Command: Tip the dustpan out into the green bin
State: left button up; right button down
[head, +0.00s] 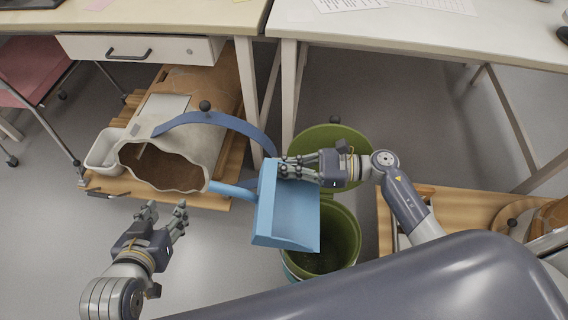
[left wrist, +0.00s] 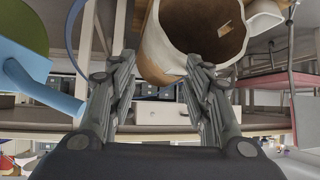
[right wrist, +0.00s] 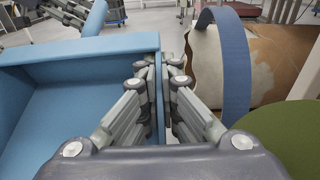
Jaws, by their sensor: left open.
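The blue dustpan (head: 290,213) is held in the air over the left part of the green bin (head: 345,232), its handle (head: 232,191) pointing left. No debris shows on its visible inner surface. My right gripper (head: 290,168) is shut on the pan's far edge; in the right wrist view the pan's wall (right wrist: 157,95) sits between the fingers. The bin's round green lid (head: 322,140) stands open behind it; the dustpan hides part of the bin's mouth. My left gripper (head: 167,212) is open and empty, left of the bin and apart from the dustpan handle (left wrist: 38,88).
Desks stand at the back. Another wooden pallet (head: 455,205) is at the right. Grey floor is clear around my left gripper.

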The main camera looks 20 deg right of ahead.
jog(key=shift+a+p, duration=0.15)
jog(key=shift+p, duration=0.55)
pick_arm(q)
jog(key=s+a+f+g+y+p, duration=0.1)
jog(key=s+a+f+g+p, duration=0.1)
jog(key=s+g, duration=0.3)
jog(key=s+a+f+g+y+p, duration=0.1)
jog(key=s+a+f+g+p, duration=0.1)
jog(key=s, duration=0.5)
pick_arm(e)
jog(key=shift+w+a+r+h, duration=0.15)
jog(key=shift+a+h, duration=0.15)
jog(key=shift+h, duration=0.4)
jog(key=shift+w+a+f+g+h+p, duration=0.1)
jog(key=shift+a+f+g+h+p, duration=0.25)
jog(key=shift+p, duration=0.6)
pick_arm(q)
notch_tip(320, 180, down, 11)
jog(key=shift+w+d+g, duration=0.15)
jog(key=shift+w+g, duration=0.15)
jog(key=shift+w, duration=0.15)
pick_arm(e)
jog(key=shift+h, duration=0.25)
jog(key=shift+d+r, duration=0.1)
